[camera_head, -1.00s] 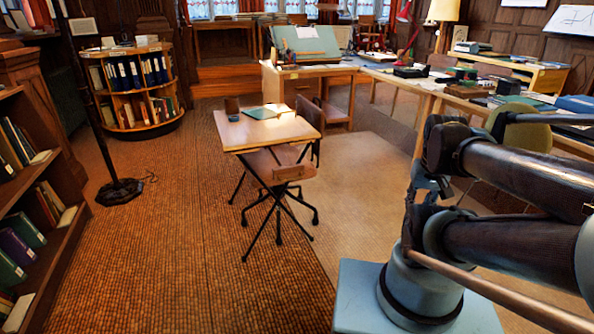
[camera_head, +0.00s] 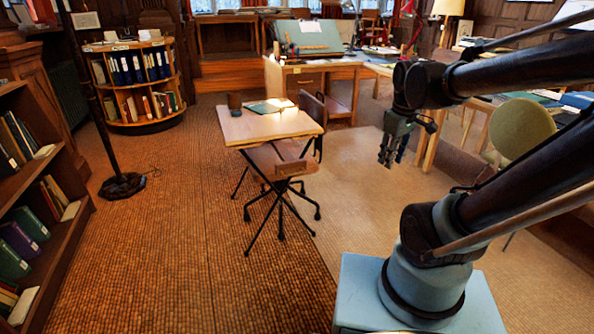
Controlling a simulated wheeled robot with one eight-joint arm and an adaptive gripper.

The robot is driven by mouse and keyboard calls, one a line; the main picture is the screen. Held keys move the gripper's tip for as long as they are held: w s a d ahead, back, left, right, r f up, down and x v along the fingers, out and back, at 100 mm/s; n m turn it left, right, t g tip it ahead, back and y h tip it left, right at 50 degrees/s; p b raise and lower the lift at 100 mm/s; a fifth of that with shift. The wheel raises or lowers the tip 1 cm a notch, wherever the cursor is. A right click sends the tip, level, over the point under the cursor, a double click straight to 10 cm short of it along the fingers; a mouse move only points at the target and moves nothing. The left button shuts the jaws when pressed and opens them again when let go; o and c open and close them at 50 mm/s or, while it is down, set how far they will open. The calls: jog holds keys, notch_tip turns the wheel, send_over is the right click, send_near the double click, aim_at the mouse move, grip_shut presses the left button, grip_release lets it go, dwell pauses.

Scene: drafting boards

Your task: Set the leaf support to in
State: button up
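A small table with a pale wooden top (camera_head: 268,127) and thin dark crossed legs stands left of centre.
A floor lamp base (camera_head: 122,186) and bookshelves (camera_head: 30,170) are at left. A drafting desk (camera_head: 312,80) stands behind. The floor (camera_head: 200,270) in front is clear.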

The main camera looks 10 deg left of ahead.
jog(key=w+a+r+n, duration=0.1)
jog(key=w+a+n, duration=0.3)
jog(key=a, duration=0.3)
jog(key=w+a+r+n, duration=0.2)
jog(key=w+a+n, duration=0.2)
jog(key=a, duration=0.3)
jog(key=n, duration=0.7)
send_near(297, 174)
jog(key=shift+g+y, duration=0.3)
jog(key=f, duration=0.2)
jog(key=w+f, duration=0.1)
jog(key=f, duration=0.2)
jog(key=w+f, duration=0.1)
jog(key=f, duration=0.1)
jog(key=shift+a+f, duration=0.15)
grip_shut()
